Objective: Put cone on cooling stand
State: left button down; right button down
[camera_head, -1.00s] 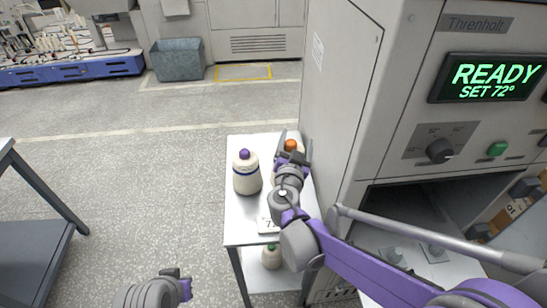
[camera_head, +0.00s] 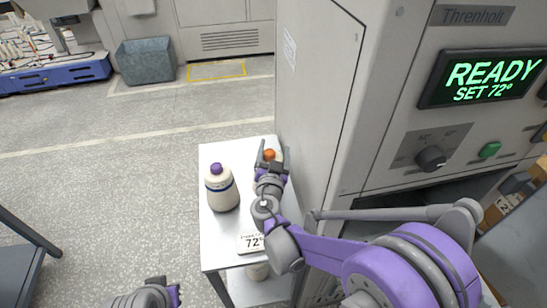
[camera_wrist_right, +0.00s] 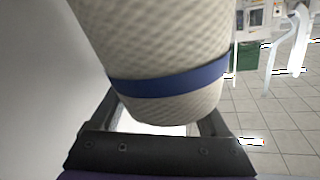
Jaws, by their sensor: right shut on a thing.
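My right gripper (camera_head: 268,158) is shut on a cream yarn cone with an orange top (camera_head: 269,154), over the far right part of a small white stand (camera_head: 235,157). In the right wrist view this cone (camera_wrist_right: 165,50) shows a blue band and sits between the fingers. I cannot tell whether its base touches the stand top. A second cream cone with a purple top and blue band (camera_head: 221,190) stands upright on the left side of the stand. My left gripper (camera_head: 175,293) is at the bottom edge, away from the stand; its fingers are too unclear to read.
A "72°" sign (camera_head: 251,243) is at the stand's front edge. The grey machine (camera_head: 322,100), reading "READY SET 72°", rises close on the right. A dark table (camera_head: 20,245) is at left, with open floor between.

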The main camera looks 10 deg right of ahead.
notch_tip(320, 180, down, 2)
jog(key=shift+f, duration=0.15)
grip_release()
jog(key=b+v, duration=0.1)
jog(key=v, duration=1.1)
dwell(0.4)
